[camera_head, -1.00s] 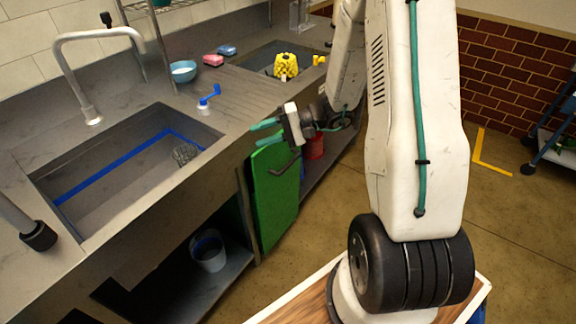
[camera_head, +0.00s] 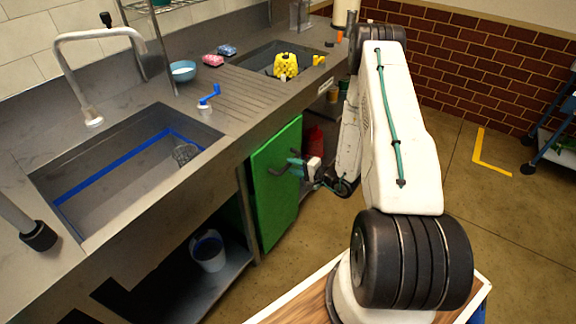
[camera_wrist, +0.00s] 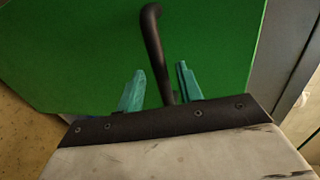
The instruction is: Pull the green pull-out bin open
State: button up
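My gripper (camera_head: 291,164) is at the handle in front of the green panel. In the wrist view my gripper (camera_wrist: 161,68) has its two teal fingers apart, with the handle running between them. I see gaps on both sides of the bar. The inside of the bin is hidden.
An open shelf with a grey bucket (camera_head: 208,250) lies left of the green front. A red container (camera_head: 314,140) stands under the counter behind my gripper. The counter edge overhangs above. The brown floor (camera_head: 450,170) to the right is mostly clear.

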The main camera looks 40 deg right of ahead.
aim_at(290, 165)
jog(key=shift+x, duration=1.55)
jog(key=shift+r, duration=0.1)
grip_shut()
jog(key=shift+s, duration=0.1)
